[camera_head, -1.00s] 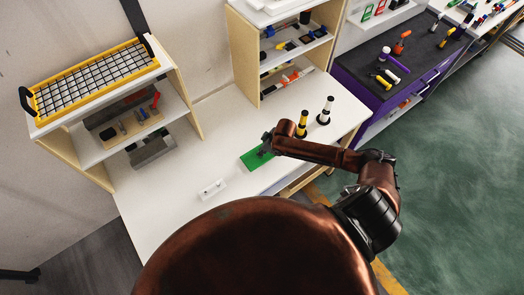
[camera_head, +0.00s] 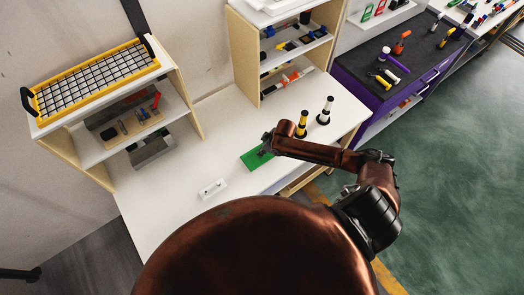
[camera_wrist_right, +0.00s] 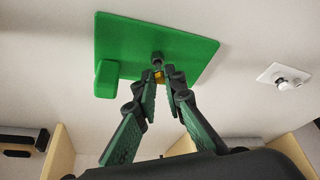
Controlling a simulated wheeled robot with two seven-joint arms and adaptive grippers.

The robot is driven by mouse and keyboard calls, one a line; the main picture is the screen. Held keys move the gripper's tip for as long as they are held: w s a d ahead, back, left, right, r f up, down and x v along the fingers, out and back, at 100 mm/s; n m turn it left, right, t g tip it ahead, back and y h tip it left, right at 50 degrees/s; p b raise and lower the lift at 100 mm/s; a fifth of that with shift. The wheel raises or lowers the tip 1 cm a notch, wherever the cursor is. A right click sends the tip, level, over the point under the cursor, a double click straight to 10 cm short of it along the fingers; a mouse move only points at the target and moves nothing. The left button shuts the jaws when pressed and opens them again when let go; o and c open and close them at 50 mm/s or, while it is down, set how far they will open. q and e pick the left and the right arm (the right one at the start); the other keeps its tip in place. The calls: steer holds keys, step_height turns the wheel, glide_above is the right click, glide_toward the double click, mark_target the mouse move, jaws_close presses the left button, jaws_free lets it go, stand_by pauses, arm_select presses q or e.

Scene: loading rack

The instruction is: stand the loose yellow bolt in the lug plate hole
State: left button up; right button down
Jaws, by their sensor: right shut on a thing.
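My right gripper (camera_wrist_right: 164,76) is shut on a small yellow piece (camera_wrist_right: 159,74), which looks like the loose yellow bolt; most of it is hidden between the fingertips. A dark round end (camera_wrist_right: 157,58) shows just beyond the tips, in front of the green plate (camera_wrist_right: 130,35). I cannot tell whether it touches the plate. In the head view my right gripper (camera_head: 266,145) is over the green plate (camera_head: 251,162). A small white plate (camera_head: 212,189) with short stubs lies apart from it; it also shows in the wrist view (camera_wrist_right: 276,70). I cannot make out an empty hole. My left gripper is not in view.
A yellow-black post (camera_head: 302,122) and a white-black post (camera_head: 325,111) stand close beyond my right forearm. Wooden-sided shelves (camera_head: 185,100) stand at the left and back. The white tabletop (camera_head: 160,212) is clear around the small white plate.

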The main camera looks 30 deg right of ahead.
steer(key=shift+f, duration=0.6)
stand_by(0.6)
steer(key=c, duration=1.9)
jaws_free()
steer(key=shift+c, duration=0.2)
steer(key=v, duration=1.2)
